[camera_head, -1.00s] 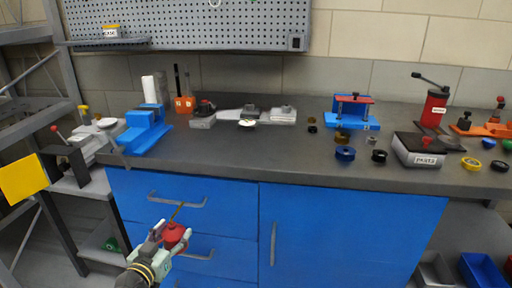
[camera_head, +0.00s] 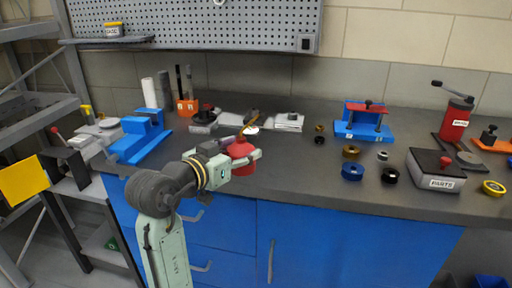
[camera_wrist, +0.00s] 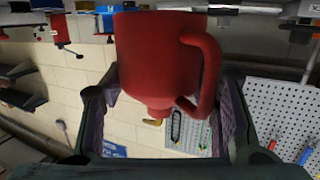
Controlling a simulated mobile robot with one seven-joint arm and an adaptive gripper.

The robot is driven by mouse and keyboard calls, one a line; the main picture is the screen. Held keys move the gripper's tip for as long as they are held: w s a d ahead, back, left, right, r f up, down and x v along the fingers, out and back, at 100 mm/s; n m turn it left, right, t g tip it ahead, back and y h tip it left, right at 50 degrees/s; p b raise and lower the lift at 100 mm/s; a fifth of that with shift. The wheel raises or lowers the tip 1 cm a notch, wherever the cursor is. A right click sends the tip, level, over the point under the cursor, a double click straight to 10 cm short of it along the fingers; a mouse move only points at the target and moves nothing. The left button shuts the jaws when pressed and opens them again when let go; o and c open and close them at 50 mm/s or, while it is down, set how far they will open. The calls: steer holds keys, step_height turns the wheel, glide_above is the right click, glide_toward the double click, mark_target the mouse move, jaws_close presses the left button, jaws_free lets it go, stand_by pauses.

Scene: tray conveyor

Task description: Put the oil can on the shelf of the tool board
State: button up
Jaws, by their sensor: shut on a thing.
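The red oil can (camera_head: 242,154) with its thin brass spout is held in my gripper (camera_head: 238,160), above the front part of the workbench top. In the wrist view the can (camera_wrist: 160,55) fills the middle, its handle to the right, between the two fingers (camera_wrist: 165,115). The picture there is turned over, so the can looks upside down. The tool board (camera_head: 200,22) is the grey perforated panel on the back wall; it also shows in the wrist view (camera_wrist: 275,115). Its shelf (camera_head: 90,41) is at the upper left, with a small yellow-and-white tin (camera_head: 114,30) on it.
On the bench (camera_head: 300,180) stand a blue vise (camera_head: 140,140), an orange holder (camera_head: 187,107), a blue press (camera_head: 362,122), several rings and a parts box (camera_head: 436,170). A grey rack (camera_head: 25,80) stands at the left. The space before the shelf looks open.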

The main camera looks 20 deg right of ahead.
steer(key=p+x, duration=0.1)
steer(key=x, duration=0.7)
steer(key=shift+w+a+r+p, duration=0.15)
steer(key=shift+w+r+p, duration=0.1)
steer(key=shift+w+p, duration=0.1)
steer(key=shift+w+f, duration=0.1)
steer(key=shift+f, duration=0.15)
steer(key=shift+f+p, duration=0.45)
steer(key=shift+f, duration=1.1)
steer(key=shift+f, duration=0.1)
steer(key=shift+f, duration=0.15)
steer(key=o, duration=1.3)
steer(key=shift+o, duration=0.2)
steer(key=shift+r, duration=0.25)
steer(key=b+v, duration=0.2)
steer(key=v, duration=1)
steer(key=shift+b, duration=0.3)
